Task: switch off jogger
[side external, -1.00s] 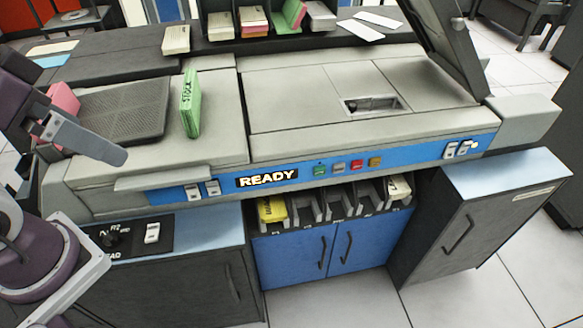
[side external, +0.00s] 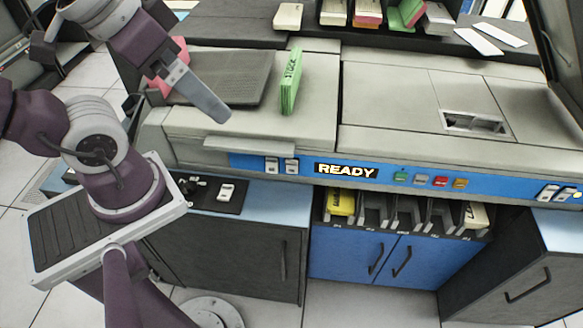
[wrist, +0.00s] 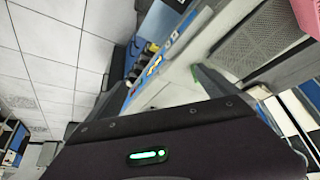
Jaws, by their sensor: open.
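A small black control panel (side external: 203,192) lies on the light-blue top of the left cabinet. It has a dark knob and a white rocker switch (side external: 226,190); which way the rocker is tipped is too small to tell. No label reading jogger can be made out. My gripper (side external: 212,104) is in the air over the left part of the grey machine, above and apart from the panel. Its fingers also show in the wrist view (wrist: 168,82), spread with nothing held between them.
The blue strip of the machine (side external: 305,167) carries a lit READY sign (side external: 346,171), two white rockers (side external: 281,165) at left and coloured buttons (side external: 430,180). A green card deck (side external: 291,82) stands upright on top. A pink block (side external: 180,50) is behind my gripper.

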